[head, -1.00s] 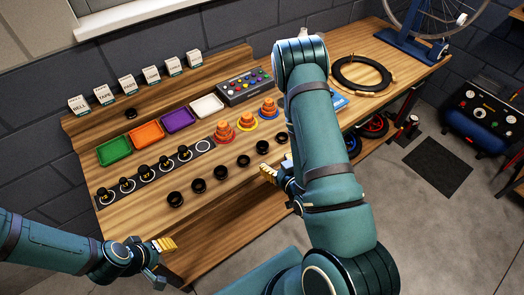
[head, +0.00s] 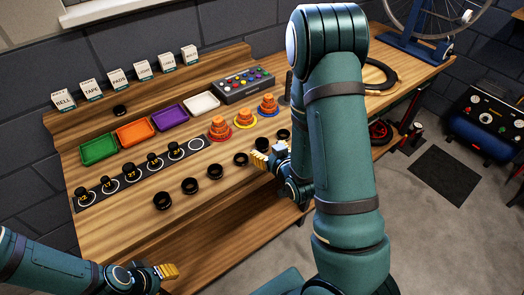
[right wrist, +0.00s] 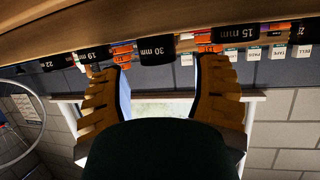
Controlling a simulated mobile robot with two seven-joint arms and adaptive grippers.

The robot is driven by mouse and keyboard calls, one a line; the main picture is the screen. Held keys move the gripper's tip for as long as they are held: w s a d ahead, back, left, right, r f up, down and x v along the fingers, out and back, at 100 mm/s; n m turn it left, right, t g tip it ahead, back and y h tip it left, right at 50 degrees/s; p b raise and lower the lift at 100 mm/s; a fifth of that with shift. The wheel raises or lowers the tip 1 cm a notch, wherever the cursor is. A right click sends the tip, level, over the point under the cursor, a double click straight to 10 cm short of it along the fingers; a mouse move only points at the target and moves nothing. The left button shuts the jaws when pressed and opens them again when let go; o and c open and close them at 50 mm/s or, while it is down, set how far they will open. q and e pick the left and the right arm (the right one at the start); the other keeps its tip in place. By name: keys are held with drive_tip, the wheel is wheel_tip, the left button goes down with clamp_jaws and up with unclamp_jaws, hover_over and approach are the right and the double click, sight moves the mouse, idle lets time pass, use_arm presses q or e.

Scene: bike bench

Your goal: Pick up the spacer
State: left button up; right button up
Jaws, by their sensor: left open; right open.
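Several black ring spacers stand in a row along the front of the bench, one of them a near-left spacer (head: 163,200). My right gripper (head: 262,160) is open and empty at the right part of this row, partly covering it. In the right wrist view, upside down, a spacer marked 30 mm (right wrist: 157,49) lies ahead, between the lines of the open fingers and not gripped. A 15 mm spacer (right wrist: 236,37) and ones marked 19 (right wrist: 97,54) and 22 (right wrist: 55,63) stand beside it. My left gripper (head: 168,272) is open and empty off the bench's front edge.
Behind the row are a strip of numbered posts (head: 130,172), orange stacked cones (head: 218,127), green (head: 98,149), orange (head: 135,131), purple (head: 170,116) and white (head: 201,103) trays, a button box (head: 243,86) and label cards (head: 116,79). My right arm hides part of the bench's right side.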

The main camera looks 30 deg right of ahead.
sight(265, 146)
drive_tip(key=shift+w+f+b, duration=0.15)
drive_tip(key=shift+w+b, duration=0.2)
drive_tip(key=shift+b, duration=0.05)
drive_tip(key=shift+b+x, duration=0.4)
drive_tip(key=shift+x, duration=1.9)
drive_tip(key=shift+d, duration=0.15)
drive_tip(key=c, duration=1)
